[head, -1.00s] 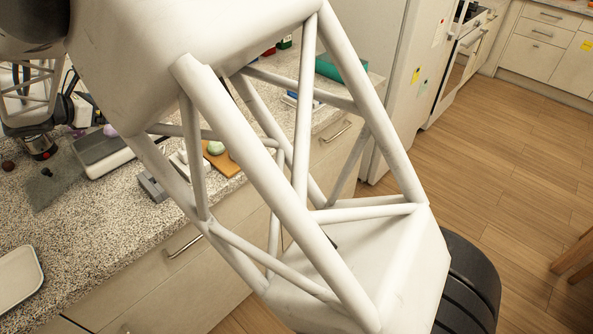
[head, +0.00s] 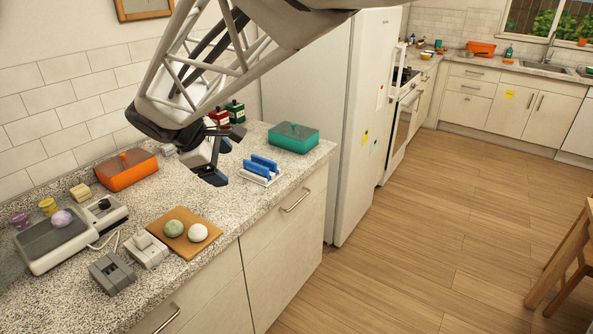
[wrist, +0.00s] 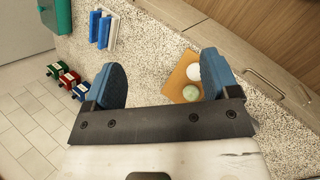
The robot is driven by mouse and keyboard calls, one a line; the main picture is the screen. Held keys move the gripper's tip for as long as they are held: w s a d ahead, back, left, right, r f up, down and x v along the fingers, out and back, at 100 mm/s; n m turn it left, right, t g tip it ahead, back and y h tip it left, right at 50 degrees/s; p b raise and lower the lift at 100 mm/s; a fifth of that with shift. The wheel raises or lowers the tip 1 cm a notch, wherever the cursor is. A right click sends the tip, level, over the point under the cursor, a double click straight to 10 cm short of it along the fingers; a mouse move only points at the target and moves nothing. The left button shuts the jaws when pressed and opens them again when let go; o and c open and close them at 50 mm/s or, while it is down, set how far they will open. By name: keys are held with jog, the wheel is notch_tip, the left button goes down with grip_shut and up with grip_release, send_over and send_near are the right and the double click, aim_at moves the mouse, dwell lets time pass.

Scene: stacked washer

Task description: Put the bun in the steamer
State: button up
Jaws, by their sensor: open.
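A pale green bun (head: 173,228) and a white bun (head: 198,232) sit side by side on a wooden board (head: 207,244). I cannot tell which thing is the steamer; an orange lidded box (head: 127,172) and a teal lidded box (head: 293,139) stand on the counter. My gripper (wrist: 163,80) is open and empty, above the counter behind the board. In the wrist view the green bun (wrist: 191,93) and white bun (wrist: 224,76) show near the right finger, which partly covers the board.
Grey blocks (head: 112,273) lie before the board. Small yellow (head: 48,206) and purple cups stand by the wall. The fridge (head: 350,150) bounds the counter's right end.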

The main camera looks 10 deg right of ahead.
jog(key=s+d+m+g+y, duration=0.25)
jog(key=s+d+m, duration=0.55)
jog(key=s+d, duration=0.65)
jog(key=s+d+f+m+y, duration=0.1)
jog(key=s+d+m, duration=0.1)
jog(key=s, duration=0.2)
jog(key=s+d+f+m+t+y, duration=0.1)
jog(key=s+d+f+m, duration=0.1)
jog(key=s+d+m, duration=0.1)
jog(key=s+d+f+m+y, duration=0.1)
jog(key=s+d+m, duration=0.1)
jog(key=s, duration=0.3)
jog(key=shift+s+d+f, duration=0.25)
jog(key=shift+d+f, duration=0.05)
jog(key=shift+d, duration=0.45)
